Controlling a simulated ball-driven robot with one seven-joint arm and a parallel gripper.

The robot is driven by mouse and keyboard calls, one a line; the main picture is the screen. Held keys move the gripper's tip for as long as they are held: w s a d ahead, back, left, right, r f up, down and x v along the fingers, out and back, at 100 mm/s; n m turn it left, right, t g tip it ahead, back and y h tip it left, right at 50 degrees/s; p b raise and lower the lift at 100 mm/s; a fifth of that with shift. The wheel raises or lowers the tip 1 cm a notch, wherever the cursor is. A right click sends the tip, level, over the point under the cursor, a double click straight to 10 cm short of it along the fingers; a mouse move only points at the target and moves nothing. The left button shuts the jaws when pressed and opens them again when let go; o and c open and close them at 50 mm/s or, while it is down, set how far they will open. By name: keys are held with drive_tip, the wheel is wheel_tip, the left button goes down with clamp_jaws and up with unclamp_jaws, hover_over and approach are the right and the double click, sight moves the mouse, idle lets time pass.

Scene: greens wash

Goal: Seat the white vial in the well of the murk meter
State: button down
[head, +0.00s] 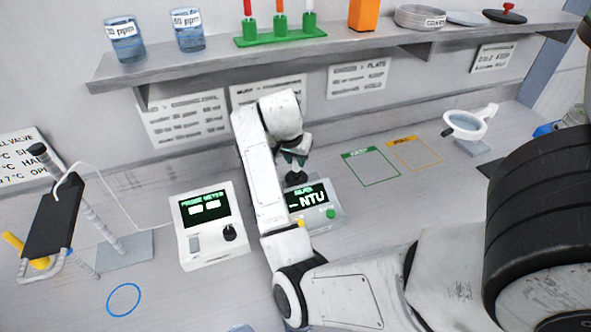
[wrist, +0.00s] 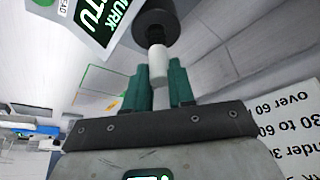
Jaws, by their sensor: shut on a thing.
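The murk meter (head: 328,215) stands on the bench with a lit display reading a dash and NTU. Its black round well (head: 297,178) is at the back of its top, and the well also shows in the wrist view (wrist: 170,20). My gripper (head: 294,160) is right above the well, its green fingers pointing down. In the wrist view, my gripper (wrist: 158,85) is shut on the white vial (wrist: 157,65), which sticks out past the fingertips. The vial's far end lines up with the well. I cannot tell how deep it is in. In the head view the vial is hidden.
A probe meter (head: 208,225) stands left of the murk meter. Green and yellow marked squares (head: 371,166) lie on the bench to the right. A shelf (head: 340,50) with cups and a green rack (head: 280,32) runs along the wall above. A stand (head: 122,250) is at left.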

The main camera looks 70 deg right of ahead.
sight(295, 169)
drive_tip(key=shift+f+b, duration=1.65)
drive_tip(key=shift+f, duration=0.6)
drive_tip(key=shift+f, duration=0.15)
drive_tip(key=c, duration=1)
unclamp_jaws()
drive_tip(key=shift+o, duration=0.2)
drive_tip(key=v, duration=1.2)
